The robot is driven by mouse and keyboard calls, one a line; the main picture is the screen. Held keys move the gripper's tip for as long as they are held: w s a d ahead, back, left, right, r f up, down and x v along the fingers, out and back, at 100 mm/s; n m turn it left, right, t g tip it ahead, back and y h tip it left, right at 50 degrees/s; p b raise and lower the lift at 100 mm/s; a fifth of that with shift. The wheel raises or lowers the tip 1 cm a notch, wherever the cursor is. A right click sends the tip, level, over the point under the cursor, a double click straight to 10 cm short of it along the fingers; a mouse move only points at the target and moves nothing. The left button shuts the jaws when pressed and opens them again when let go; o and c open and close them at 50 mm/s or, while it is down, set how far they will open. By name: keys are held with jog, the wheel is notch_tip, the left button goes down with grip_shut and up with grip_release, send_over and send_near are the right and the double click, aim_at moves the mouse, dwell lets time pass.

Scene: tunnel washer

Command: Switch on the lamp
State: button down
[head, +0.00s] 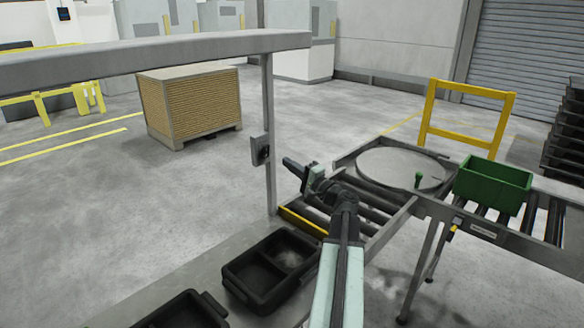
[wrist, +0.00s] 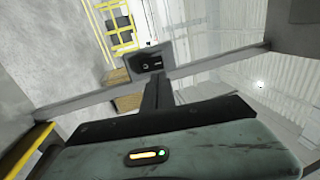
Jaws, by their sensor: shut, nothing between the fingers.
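A small grey switch box (head: 260,150) is fixed to an upright grey post (head: 269,190). In the wrist view the box (wrist: 150,61) shows a dark face with a small pale rocker, straight beyond my fingers. My gripper (head: 288,163) is shut and empty, its fingertips pointing left toward the box, just right of it. In the wrist view my gripper (wrist: 157,82) appears just below the box; I cannot tell whether it touches. A long grey overhead beam (head: 150,55) joins the post's top; no lit lamp shows, and I cannot tell whether the beam holds the lamp.
Black trays (head: 272,268) stand on the bench below. A roller conveyor with a round turntable (head: 400,169) and a green crate (head: 493,184) lies right. A yellow frame (head: 466,116) stands behind it. A cardboard-sided crate (head: 190,104) sits on open floor beyond the post.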

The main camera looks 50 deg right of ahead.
aim_at(267, 148)
jog(key=p+x, duration=0.1)
jog(key=x, duration=0.7)
jog(key=shift+w+d+r, duration=0.1)
jog(key=shift+w, duration=0.1)
jog(key=shift+w+a+r+p, duration=0.15)
jog(key=shift+w+a+p, duration=0.15)
jog(key=shift+p, duration=0.3)
jog(key=shift+s+d, duration=0.15)
jog(key=s+r+p, duration=0.2)
jog(key=s, duration=1.1)
jog(key=shift+s+a+r+p, duration=0.3)
jog(key=shift+s+a+p, duration=0.05)
jog(key=shift+a, duration=0.1)
